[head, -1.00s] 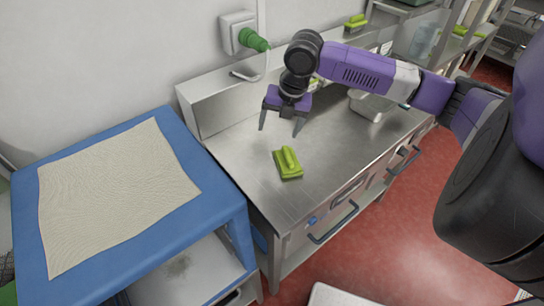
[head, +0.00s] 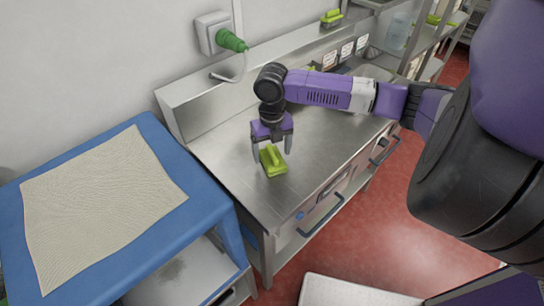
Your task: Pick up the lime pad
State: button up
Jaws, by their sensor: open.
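The lime pad (head: 273,161) lies on the steel worktop (head: 228,153), left of the worktop's middle. It is a bright green block with a raised handle on top. My gripper (head: 272,156) points down right at the pad, with its jaws open.
A blue table (head: 190,190) with a beige cloth (head: 105,200) stands at the left. A green plug (head: 232,41) in a wall socket is behind. Another green pad (head: 331,17) lies on the back ledge. The worktop's front is clear.

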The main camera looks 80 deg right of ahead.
aim_at(272, 152)
jog(key=shift+f, duration=0.55)
jog(key=c, duration=1.7)
jog(key=shift+r, duration=0.1)
notch_tip(272, 152, up, 19)
jog(key=b, duration=0.3)
jog(key=shift+r, duration=0.2)
